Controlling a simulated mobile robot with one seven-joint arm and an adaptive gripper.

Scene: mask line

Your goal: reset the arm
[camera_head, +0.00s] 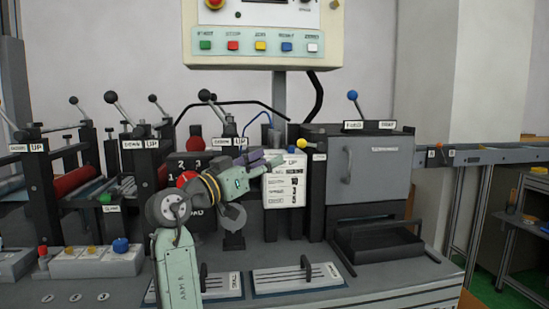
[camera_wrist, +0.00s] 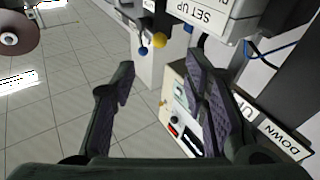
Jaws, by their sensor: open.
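My arm (camera_head: 178,265) rises from the bottom of the head view and bends to the right in front of the machine line. My gripper (camera_head: 268,160) points right, close to a white labelled box (camera_head: 285,185); I cannot tell whether it touches the box. In the wrist view my gripper (camera_wrist: 162,82) is open, with its two purple-padded fingers well apart and nothing held between them.
A control panel (camera_head: 262,47) with coloured buttons hangs above. Levers with black knobs (camera_head: 111,97) stand at left, and a grey cabinet (camera_head: 370,170) with a blue-knobbed lever stands at right. A black tray (camera_head: 378,245) and slotted plates (camera_head: 298,278) lie in front. A yellow knob (camera_head: 301,143) is near my gripper.

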